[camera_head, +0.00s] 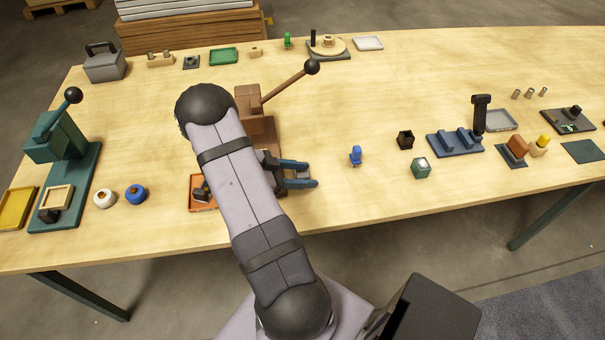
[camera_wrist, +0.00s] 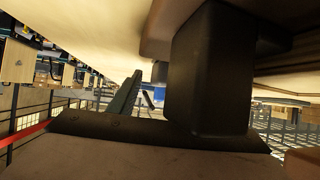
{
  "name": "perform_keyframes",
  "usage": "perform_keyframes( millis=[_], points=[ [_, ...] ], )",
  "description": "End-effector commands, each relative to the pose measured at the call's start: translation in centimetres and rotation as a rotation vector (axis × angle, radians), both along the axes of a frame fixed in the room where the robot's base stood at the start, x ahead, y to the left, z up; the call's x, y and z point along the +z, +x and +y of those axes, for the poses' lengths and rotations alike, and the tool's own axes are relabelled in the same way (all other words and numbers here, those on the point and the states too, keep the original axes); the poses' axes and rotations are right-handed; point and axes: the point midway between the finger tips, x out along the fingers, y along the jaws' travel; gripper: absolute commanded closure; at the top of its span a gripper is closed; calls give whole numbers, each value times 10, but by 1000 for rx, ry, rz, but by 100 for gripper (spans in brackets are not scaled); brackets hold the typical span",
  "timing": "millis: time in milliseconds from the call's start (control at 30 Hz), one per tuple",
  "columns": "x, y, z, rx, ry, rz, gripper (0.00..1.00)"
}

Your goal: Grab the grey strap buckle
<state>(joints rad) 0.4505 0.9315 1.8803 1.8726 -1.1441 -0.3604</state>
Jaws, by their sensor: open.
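My gripper (camera_head: 312,175) is open, its two blue fingers pointing right over the front part of the brown lever press (camera_head: 256,125). A small grey piece (camera_head: 301,174) shows between the fingers. It may be the grey strap buckle, but it is too small and covered to be sure. I cannot tell whether the fingers touch it. My arm hides much of the press base. In the wrist view, a large dark block (camera_wrist: 210,70) fills the middle right, close to the camera, and I cannot make out the buckle there.
An orange tray (camera_head: 194,205) with a dark item lies left of my arm. A green lever press (camera_head: 60,140) stands at far left, with white (camera_head: 104,198) and blue (camera_head: 136,195) round pieces nearby. A blue figure (camera_head: 356,156) stands right of the gripper.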

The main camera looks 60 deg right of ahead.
Motion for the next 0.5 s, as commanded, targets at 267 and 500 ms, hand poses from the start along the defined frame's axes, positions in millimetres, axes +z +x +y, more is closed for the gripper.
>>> perform_keyframes(
  millis=[267, 500],
  points=[
    [-5, -5, -7, 1, 0, 0, 55],
    [-5, -5, -7, 1, 0, 0, 86]
  ],
)
